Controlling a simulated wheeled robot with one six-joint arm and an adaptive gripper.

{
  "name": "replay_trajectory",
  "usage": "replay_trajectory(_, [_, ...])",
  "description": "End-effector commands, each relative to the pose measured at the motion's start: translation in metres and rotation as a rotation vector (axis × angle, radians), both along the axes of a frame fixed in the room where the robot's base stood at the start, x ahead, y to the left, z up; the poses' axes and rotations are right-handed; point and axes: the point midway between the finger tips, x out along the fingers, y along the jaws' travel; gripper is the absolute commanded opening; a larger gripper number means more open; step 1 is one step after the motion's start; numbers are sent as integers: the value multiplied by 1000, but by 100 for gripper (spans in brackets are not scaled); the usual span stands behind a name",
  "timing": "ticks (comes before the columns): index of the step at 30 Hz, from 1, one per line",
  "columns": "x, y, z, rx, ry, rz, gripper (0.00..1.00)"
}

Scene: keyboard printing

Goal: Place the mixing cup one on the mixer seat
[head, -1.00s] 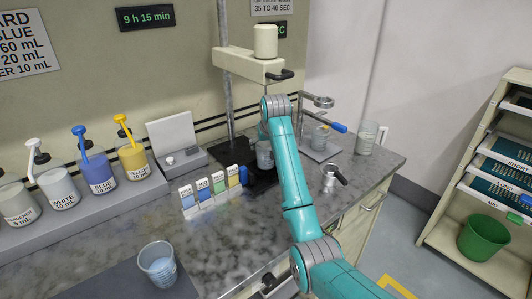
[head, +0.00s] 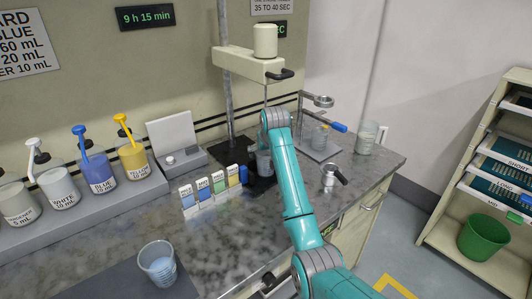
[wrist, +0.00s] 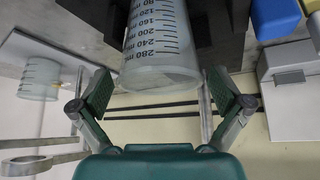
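The mixing cup (head: 264,164), clear with volume marks, is at the mixer in the head view, over the black base (head: 262,186). In the wrist view the cup (wrist: 160,45) lies between the two fingers of my gripper (wrist: 160,88). The mixer head (head: 247,65) is above the base on a grey post. My arm hides part of the cup and base in the head view, so I cannot tell whether the cup bottom touches the seat.
Another cup (head: 158,264) with bluish liquid is at the front left.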

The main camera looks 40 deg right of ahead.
Motion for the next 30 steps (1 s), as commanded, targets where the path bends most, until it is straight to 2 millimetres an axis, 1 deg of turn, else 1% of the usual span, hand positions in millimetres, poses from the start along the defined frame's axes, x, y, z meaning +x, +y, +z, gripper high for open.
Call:
replay_trajectory(5, [0,0,2,0,-1,0,100])
replay_trajectory(8, [-3,1,9,-1,-3,0,100])
replay_trajectory(11, [-10,5,21,-2,-4,0,100])
replay_trajectory(21, [-43,20,77,-2,-4,0,100])
replay_trajectory(25, [-52,24,92,-1,-3,0,100])
replay_trajectory(30, [-58,27,102,0,-1,0,100])
